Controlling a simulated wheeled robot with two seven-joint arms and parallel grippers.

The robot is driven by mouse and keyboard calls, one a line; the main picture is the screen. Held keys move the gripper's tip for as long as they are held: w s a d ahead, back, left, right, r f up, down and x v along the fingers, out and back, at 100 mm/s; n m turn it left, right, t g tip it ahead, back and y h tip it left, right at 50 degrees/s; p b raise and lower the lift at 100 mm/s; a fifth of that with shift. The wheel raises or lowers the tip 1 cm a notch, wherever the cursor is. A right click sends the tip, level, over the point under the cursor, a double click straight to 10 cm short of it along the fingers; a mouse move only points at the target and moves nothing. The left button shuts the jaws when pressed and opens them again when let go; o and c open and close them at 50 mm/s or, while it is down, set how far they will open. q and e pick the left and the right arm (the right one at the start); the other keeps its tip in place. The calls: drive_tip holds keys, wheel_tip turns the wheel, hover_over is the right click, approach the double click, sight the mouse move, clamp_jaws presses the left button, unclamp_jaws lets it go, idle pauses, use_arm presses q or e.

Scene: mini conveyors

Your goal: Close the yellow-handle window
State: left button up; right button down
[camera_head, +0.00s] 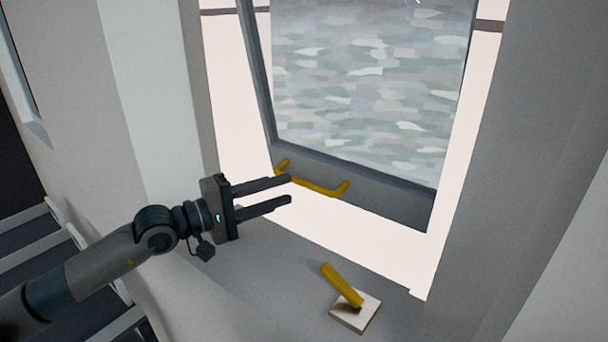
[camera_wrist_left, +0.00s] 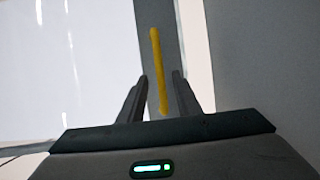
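The window (camera_head: 365,179) has a grey frame and stands open, with a bright gap between its lower edge and the sill. A yellow handle (camera_head: 322,189) runs along its bottom rail and also shows in the left wrist view (camera_wrist_left: 155,62). My left gripper (camera_head: 290,190) is open, its two dark fingers pointing right at the left end of the handle. In the left wrist view (camera_wrist_left: 160,93) the near end of the handle appears between the spread fingers; I cannot tell whether they touch it. My right gripper is not in view.
A second yellow lever (camera_head: 342,285) stands tilted on a pale square plate (camera_head: 356,314) on the grey sill (camera_head: 285,275), below the gripper. Grey walls flank the opening, with a wide one at the right (camera_head: 540,120). Dark steps (camera_head: 35,240) show at lower left.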

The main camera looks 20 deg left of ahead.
sight(301, 185)
use_arm(q)
drive_tip(key=p+x, duration=0.1)
drive_tip(key=x, duration=0.1)
drive_tip(key=p+x, duration=0.1)
drive_tip(key=x, duration=0.2)
drive_tip(key=shift+r, duration=0.2)
drive_tip(key=shift+w+d+f+p, duration=0.1)
drive_tip(key=shift+w+d+p, duration=0.35)
drive_tip(key=shift+w+d, duration=0.15)
drive_tip(key=shift+f, duration=0.1)
clamp_jaws()
